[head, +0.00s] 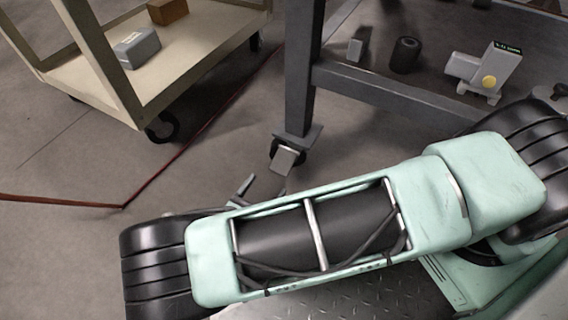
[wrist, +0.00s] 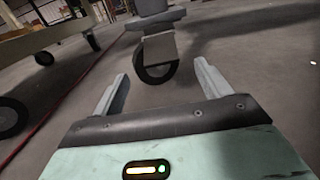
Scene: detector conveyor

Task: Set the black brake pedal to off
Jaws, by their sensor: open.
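A dark caster (head: 276,147) stands under the near leg of the grey table; its wheel also shows in the wrist view (wrist: 154,73). A flat grey plate, which looks like the brake pedal (head: 284,160), sticks out from the caster and slopes down toward me. It looks grey rather than black, and it also shows in the wrist view (wrist: 160,47). My gripper (head: 265,185) is low near the floor, open and empty, just short of the caster. In the wrist view its fingers (wrist: 161,72) stand on either side of the wheel's line, apart from the pedal.
The grey table's leg (head: 299,85) rises above the caster, and its lower shelf (head: 400,90) carries several items. A beige cart (head: 110,80) stands at left with boxes on it. A red line or cable (head: 170,160) crosses the floor.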

